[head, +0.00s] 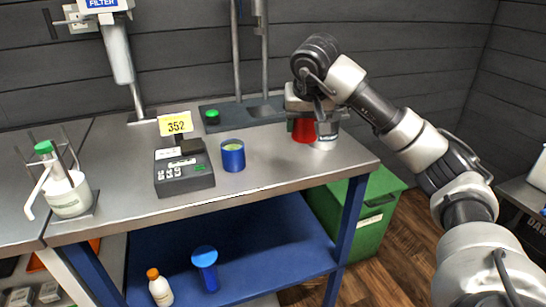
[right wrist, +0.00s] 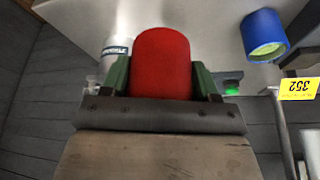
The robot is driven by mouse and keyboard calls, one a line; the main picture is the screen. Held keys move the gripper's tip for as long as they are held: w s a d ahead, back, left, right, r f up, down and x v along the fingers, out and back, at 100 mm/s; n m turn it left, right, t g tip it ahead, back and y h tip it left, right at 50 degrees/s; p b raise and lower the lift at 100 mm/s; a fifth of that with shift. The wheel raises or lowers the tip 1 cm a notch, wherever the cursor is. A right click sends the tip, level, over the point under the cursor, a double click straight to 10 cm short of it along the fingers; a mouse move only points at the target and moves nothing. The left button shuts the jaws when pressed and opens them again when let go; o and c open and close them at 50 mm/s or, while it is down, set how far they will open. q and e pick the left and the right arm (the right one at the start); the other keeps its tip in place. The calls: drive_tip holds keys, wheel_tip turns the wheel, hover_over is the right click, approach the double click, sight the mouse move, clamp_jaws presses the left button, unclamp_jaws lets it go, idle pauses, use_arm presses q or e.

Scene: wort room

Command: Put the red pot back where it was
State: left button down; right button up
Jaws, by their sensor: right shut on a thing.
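The red pot (head: 303,131) is at the right end of the steel bench, beneath my right gripper (head: 304,115). In the right wrist view the red pot (right wrist: 163,62) sits between the green fingers of my right gripper (right wrist: 163,80), which is shut on it. Its top is hidden by the gripper in the head view. I cannot tell whether its base touches the bench. A white and grey labelled container (head: 326,136) stands just right of the pot. My left gripper is not in view.
A blue cup (head: 233,157) and a scale (head: 184,172) with a yellow 352 sign (head: 175,123) stand left on the bench (head: 270,173). A dark grey tray (head: 237,119) with a green-topped item (head: 212,116) lies behind. A green bin (head: 365,220) stands below right.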

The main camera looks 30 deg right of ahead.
drive_tip(key=w+f, duration=0.2)
drive_tip(key=w, duration=0.1)
drive_tip(key=w+a+f, duration=0.1)
drive_tip(key=w, duration=0.2)
drive_tip(key=w+a+f, duration=0.1)
drive_tip(key=w+f, duration=0.1)
drive_tip(key=w, duration=0.1)
drive_tip(key=shift+a+f, duration=0.25)
drive_tip(key=shift+f, duration=0.1)
drive_tip(key=shift+w+f, duration=0.1)
drive_tip(key=shift+f, duration=0.25)
wheel_tip(320, 180, down, 3)
drive_tip(key=shift+r, duration=0.2)
drive_tip(key=shift+f, duration=0.35)
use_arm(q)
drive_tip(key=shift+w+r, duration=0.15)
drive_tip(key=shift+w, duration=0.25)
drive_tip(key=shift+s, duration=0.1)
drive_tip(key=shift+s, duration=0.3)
use_arm(e)
drive_tip(key=o, duration=1)
drive_tip(key=shift+f, duration=0.15)
